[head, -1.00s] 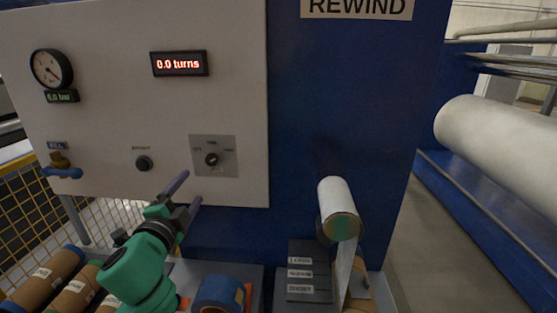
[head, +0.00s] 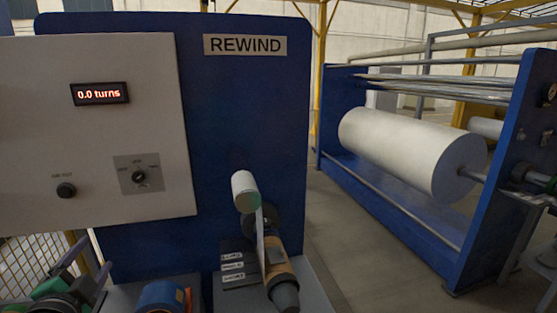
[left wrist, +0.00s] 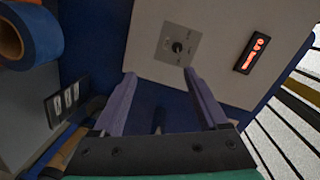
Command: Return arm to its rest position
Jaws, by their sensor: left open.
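My left gripper (head: 97,252) shows at the lower left corner of the head view, in front of the machine's panel. Its purple fingers are spread. In the left wrist view the left gripper (left wrist: 159,75) is open with nothing between its fingers, and it points toward the white panel (left wrist: 150,40) with the selector knob (left wrist: 177,47). Most of the left arm is outside the head view. My right gripper is not in view.
The blue REWIND machine (head: 245,110) stands ahead, with a white roll (head: 244,190) sticking out. A blue-edged roll (head: 160,296) and a labelled dark block (head: 238,264) are below. A large white roll (head: 405,150) is at the right. Floor (head: 335,250) lies between.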

